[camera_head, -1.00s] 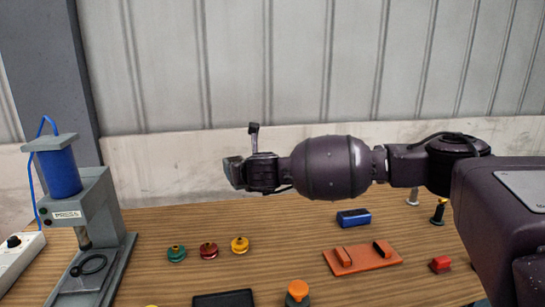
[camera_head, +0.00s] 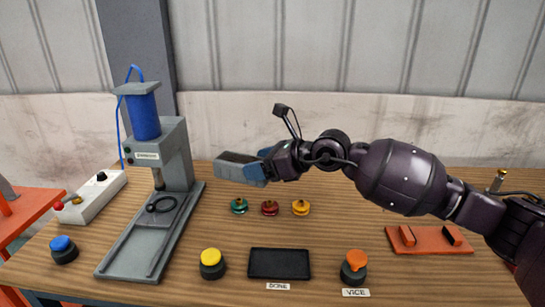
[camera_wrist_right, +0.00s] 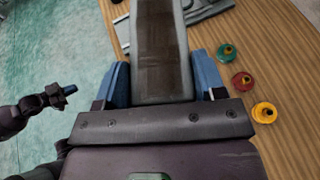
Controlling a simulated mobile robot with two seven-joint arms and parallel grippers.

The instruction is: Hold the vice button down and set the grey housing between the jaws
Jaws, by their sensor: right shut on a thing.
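My right gripper (camera_head: 258,165) is shut on the grey housing (camera_head: 238,157), held above the table beside the press. In the right wrist view the housing (camera_wrist_right: 160,55) sits between the blue fingertips. The vice is an orange plate (camera_head: 428,247) with an orange jaw (camera_head: 407,235) and a dark jaw (camera_head: 452,234), with a gap between them. My right arm passes above it. The orange vice button (camera_head: 354,260) stands in front, by the VICE label. My left gripper (camera_wrist_right: 65,92) shows small at the left of the right wrist view; its opening is unclear.
A grey press (camera_head: 175,165) with a blue cylinder stands left. Green (camera_head: 239,205), red (camera_head: 270,207) and yellow (camera_head: 301,207) pieces stand mid-table. In front are a black tray (camera_head: 279,264), a yellow button (camera_head: 212,262) and a blue button (camera_head: 63,249).

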